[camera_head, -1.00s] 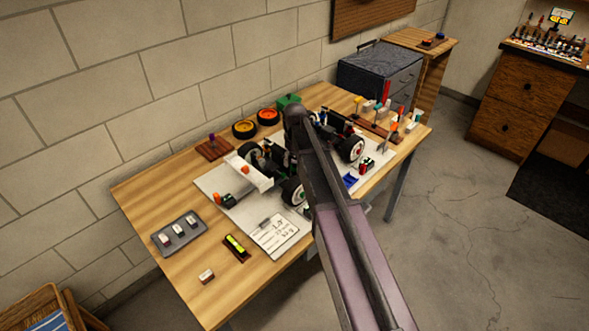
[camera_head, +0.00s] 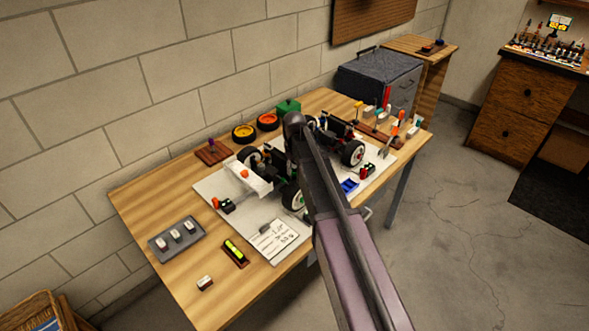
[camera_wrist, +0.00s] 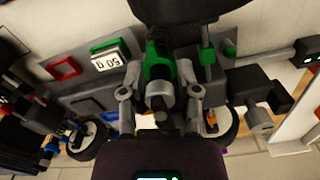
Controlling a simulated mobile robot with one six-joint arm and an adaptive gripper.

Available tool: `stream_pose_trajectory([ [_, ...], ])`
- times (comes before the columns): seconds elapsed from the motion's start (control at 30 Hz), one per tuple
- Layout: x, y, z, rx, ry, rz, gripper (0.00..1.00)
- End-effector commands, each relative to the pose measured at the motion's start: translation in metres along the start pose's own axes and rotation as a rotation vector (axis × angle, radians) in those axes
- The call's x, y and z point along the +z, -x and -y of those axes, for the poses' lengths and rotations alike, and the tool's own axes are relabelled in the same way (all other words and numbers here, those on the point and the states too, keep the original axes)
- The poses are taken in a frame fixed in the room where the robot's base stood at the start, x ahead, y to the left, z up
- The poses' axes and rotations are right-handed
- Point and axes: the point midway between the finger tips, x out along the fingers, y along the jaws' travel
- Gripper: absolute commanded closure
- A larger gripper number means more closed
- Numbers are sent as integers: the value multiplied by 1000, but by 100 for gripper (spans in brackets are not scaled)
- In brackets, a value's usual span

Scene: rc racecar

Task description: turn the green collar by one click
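The green collar (camera_wrist: 157,69) sits on a dark, ribbed damper in the middle of the wrist view, with a grey cylinder (camera_wrist: 160,96) just below it. My gripper (camera_wrist: 159,70) has its two grey fingers apart, one on each side of the collar. Small gaps seem to show beside the collar, but contact is hard to judge. In the head view the RC car (camera_head: 352,153) stands on a pale mat on the bench, partly hidden by my arm. The collar and my gripper are hidden there.
Car wheels (camera_wrist: 87,139) and dark chassis parts crowd both sides of my gripper. A white block marked 50 g (camera_wrist: 106,60) lies nearby. The bench (camera_head: 150,205) also holds a grey tray (camera_head: 177,239), a level (camera_head: 235,252) and a tool rack (camera_head: 383,134).

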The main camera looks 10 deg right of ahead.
Motion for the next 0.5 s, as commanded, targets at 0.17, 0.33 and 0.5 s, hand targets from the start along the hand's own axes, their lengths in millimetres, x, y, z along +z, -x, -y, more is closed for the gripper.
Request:
stream_pose_trajectory([
  [0.17, 0, 0, 0, 0, -1, 0, 100],
  [0.33, 0, 0, 0, 1, -33, 0, 100],
  [0.5, 0, 0, 0, 1, -128, 0, 100],
])
